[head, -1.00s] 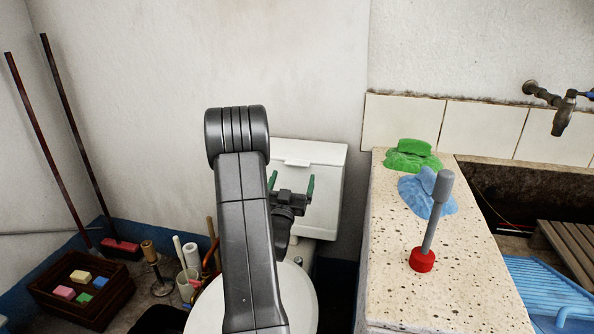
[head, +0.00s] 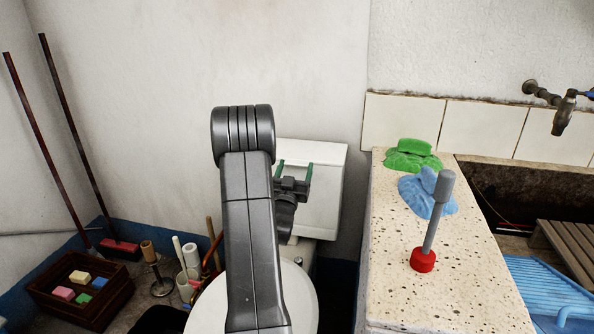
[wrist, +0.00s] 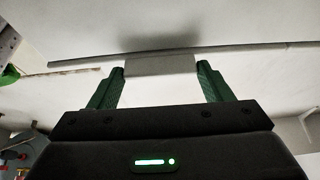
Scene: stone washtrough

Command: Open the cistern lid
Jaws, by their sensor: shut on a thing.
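The white cistern (head: 322,212) stands against the back wall in the head view, partly behind my arm. Its flat white lid (head: 322,153) lies on top and looks level, with no clear gap under it. My gripper (head: 294,170) is at the lid's front edge, with one green finger on each side of the handle. In the wrist view my gripper (wrist: 161,70) is shut on the pale lid handle (wrist: 160,66), touching its two sides. The lid (wrist: 240,52) shows around it. The handle is hard to make out in the head view.
A round white toilet seat (head: 300,300) is below my arm. A crate (head: 100,302), brooms and rolls crowd the left floor.

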